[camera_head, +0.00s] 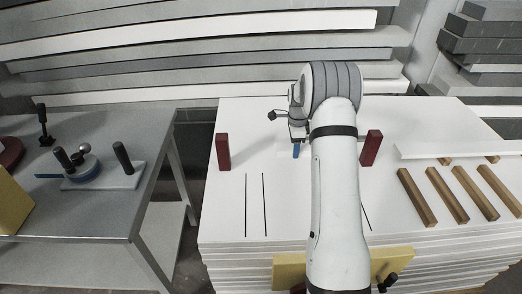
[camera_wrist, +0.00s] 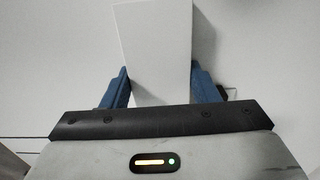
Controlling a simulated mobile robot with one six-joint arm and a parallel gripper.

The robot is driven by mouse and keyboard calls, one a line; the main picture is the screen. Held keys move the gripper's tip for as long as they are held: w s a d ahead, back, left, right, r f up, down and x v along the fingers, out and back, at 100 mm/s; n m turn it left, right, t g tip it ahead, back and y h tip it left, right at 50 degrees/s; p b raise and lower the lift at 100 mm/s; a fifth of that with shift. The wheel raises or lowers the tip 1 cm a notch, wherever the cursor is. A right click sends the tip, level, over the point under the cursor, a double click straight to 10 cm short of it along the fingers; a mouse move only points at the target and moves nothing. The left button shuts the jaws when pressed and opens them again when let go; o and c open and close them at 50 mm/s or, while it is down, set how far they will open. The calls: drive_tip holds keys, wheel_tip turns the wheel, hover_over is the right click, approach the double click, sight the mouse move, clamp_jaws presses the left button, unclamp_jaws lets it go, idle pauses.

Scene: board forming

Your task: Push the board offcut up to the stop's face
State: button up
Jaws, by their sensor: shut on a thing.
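The board offcut (camera_wrist: 153,50) is a pale white slab in the wrist view, running up out of the top of the picture between two blue fingers. My gripper (camera_wrist: 160,80) is shut on it, one finger at each side. In the head view my gripper (camera_head: 297,151) is low over the white board stack, with a blue finger showing and a pale edge of the offcut (camera_head: 284,149) beside it; my arm hides the rest. Two dark red upright blocks stand on the stack, one left (camera_head: 223,151) and one right (camera_head: 371,147). I cannot tell which thing is the stop.
The white board stack (camera_head: 222,205) has black lines and clear room at left front. A yellow block (camera_head: 287,271) is at its front edge, partly behind my arm. Several wooden strips (camera_head: 417,197) and a white board (camera_head: 455,149) lie at right. A grey table (camera_head: 120,205) stands left.

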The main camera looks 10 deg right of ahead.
drive_tip(key=shift+s+d, duration=0.2)
drive_tip(key=shift+d, duration=1)
drive_tip(key=o, duration=1.6)
drive_tip(key=shift+a, duration=0.1)
